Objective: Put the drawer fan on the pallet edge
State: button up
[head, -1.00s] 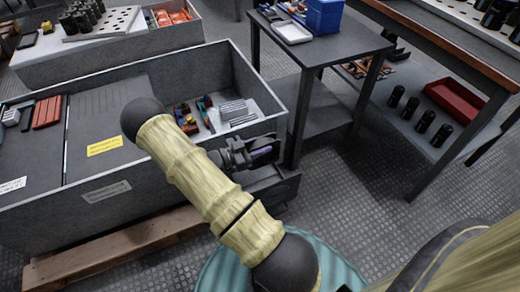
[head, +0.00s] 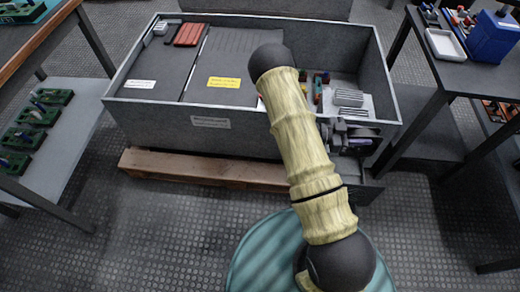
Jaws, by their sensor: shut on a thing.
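My gripper (head: 362,138) is at the right front corner of the grey bin, just outside its wall and above a low open drawer (head: 368,184). It is shut on a small dark thing with a purplish face, taken as the drawer fan (head: 358,142); the fingers hide much of it. The wooden pallet (head: 205,171) lies under the bin, and its front edge sticks out on the floor to the left of my gripper. The bare pallet edge carries nothing that I can see. My arm hides the pallet's right end.
The grey bin (head: 180,130) holds flat covers with a yellow label and small parts at right. A dark table (head: 452,75) with a blue box (head: 497,36) stands at right. A shelf (head: 45,150) with green boards stands at left. The floor before the pallet is clear.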

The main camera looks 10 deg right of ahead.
jog(key=w+a+r+n+t+y+p, duration=0.2)
jog(key=a+r+n+t+y+p, duration=0.4)
jog(key=r+p, duration=1.1)
jog(key=w+a+r+n+t+y+p, duration=0.2)
jog(key=a+r+n+t+y+p, duration=0.4)
jog(key=r+p, duration=1)
jog(key=w+a+r+n+t+y+p, duration=0.2)
jog(key=a+r+n+t+y+p, duration=0.3)
jog(key=p, duration=2.2)
jog(key=a+r+n+t, duration=0.2)
jog(key=a+r, duration=0.4)
jog(key=r, duration=0.6)
jog(key=shift+r+n+t+y+p, duration=0.3)
jog(key=shift+n+t+y+p, duration=0.1)
jog(key=shift+t, duration=0.5)
jog(key=shift+w+a, duration=0.1)
jog(key=shift+a, duration=0.1)
